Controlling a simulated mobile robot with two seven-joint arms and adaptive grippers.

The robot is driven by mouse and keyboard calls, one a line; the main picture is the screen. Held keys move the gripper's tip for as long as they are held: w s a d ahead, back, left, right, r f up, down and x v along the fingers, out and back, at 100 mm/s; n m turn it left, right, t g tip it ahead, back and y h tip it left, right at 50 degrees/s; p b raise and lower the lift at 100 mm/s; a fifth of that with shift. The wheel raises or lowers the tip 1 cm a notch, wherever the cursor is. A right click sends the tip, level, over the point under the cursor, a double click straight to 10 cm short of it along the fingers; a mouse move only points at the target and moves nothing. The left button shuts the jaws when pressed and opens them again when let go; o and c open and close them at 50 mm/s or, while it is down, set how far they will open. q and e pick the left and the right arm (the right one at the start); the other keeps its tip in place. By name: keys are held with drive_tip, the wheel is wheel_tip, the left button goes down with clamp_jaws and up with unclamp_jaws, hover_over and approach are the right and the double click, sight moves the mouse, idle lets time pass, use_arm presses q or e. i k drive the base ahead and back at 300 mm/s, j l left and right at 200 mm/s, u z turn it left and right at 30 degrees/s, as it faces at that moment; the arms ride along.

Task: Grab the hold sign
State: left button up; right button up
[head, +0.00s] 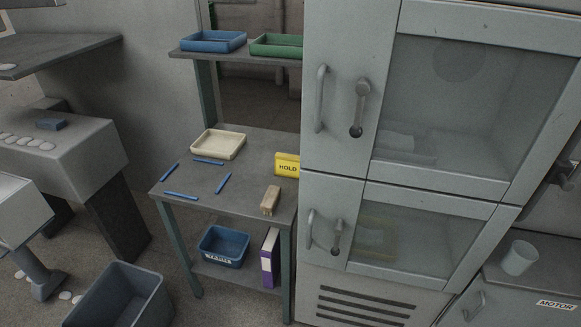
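The hold sign (287,165) is a small yellow block with the dark word HOLD on its face. It stands upright at the right rear of the grey table (176,182), close beside the grey cabinet. The cabinet's edge meets or slightly covers the sign's right side; I cannot tell if they touch. Neither of my grippers shows in the head view.
On the table are a cream tray (218,144), several blue rods (182,195) and a tan brush-like block (271,199) in front of the sign. The tall cabinet (345,180) blocks the right. A shelf above holds a blue tray (213,41) and a green tray (277,46).

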sight(286, 165)
drive_tip(key=i+j+z, duration=0.1)
drive_tip(key=i+j, duration=0.3)
drive_tip(key=i+j+z, duration=0.1)
drive_tip(key=i+j, duration=0.25)
drive_tip(key=j, duration=0.2)
drive_tip(key=i+j, duration=0.35)
drive_tip(key=j, duration=0.2)
drive_tip(key=z, duration=0.05)
